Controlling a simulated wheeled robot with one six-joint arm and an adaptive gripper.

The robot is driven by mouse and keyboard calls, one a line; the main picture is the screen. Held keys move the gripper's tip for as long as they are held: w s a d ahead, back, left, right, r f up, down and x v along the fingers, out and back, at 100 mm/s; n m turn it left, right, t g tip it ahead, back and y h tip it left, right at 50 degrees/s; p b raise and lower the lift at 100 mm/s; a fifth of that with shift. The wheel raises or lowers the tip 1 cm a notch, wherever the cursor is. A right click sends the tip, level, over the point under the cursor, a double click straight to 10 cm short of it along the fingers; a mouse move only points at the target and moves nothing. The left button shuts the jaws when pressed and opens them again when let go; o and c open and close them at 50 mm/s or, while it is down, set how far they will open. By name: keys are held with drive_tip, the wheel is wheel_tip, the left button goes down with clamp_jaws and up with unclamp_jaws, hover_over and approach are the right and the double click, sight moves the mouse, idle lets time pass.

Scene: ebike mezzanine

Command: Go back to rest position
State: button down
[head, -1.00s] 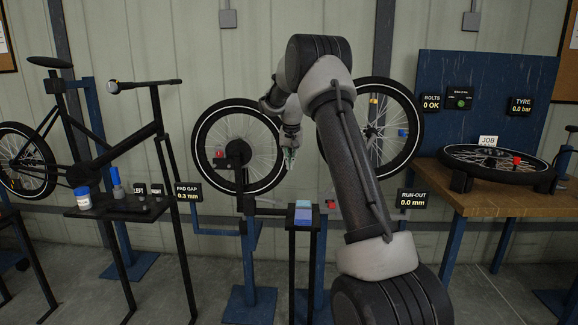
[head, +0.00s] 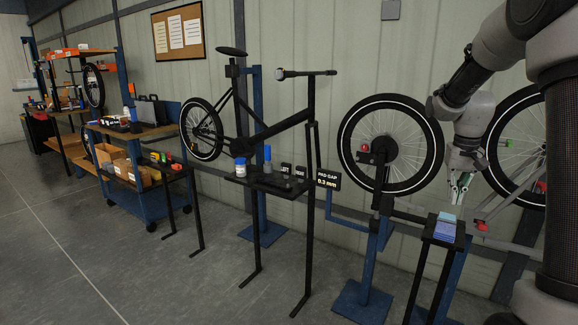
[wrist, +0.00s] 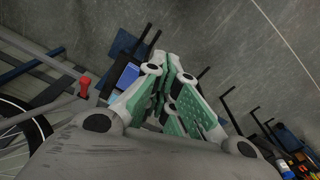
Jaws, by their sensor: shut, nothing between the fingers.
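My gripper (head: 459,186) is at the right of the head view, pointing down in front of the wheel stands. Its green-padded fingers are together with nothing between them. The wrist view also shows my gripper (wrist: 172,75), its fingers closed in to the tip. Below it and a little to the left in the head view is a small stand with blue blocks (head: 445,228) on top; the blocks show beside the fingers in the wrist view (wrist: 127,76). My gripper is apart from them.
A wheel on a stand (head: 391,146) is left of my arm, with a second wheel (head: 517,150) behind it. A bike frame (head: 268,135) and a small black tray table (head: 262,184) stand centre-left. A blue cart (head: 150,205) is farther left. The grey floor (head: 75,260) at left is open.

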drive_tip(key=s+a+r+n+t, duration=0.1)
drive_tip(key=s+a+r, duration=0.2)
drive_tip(key=s, duration=0.6)
drive_tip(key=s+a+r+n+t, duration=0.1)
drive_tip(key=s+a+r, duration=0.2)
drive_tip(key=s, duration=0.7)
drive_tip(key=s+a+r+n+t, duration=0.1)
drive_tip(key=s+a, duration=0.3)
drive_tip(key=s, duration=0.5)
drive_tip(key=shift+s+r+t, duration=0.15)
drive_tip(key=shift+r+t, duration=0.35)
drive_tip(key=shift+r, duration=0.4)
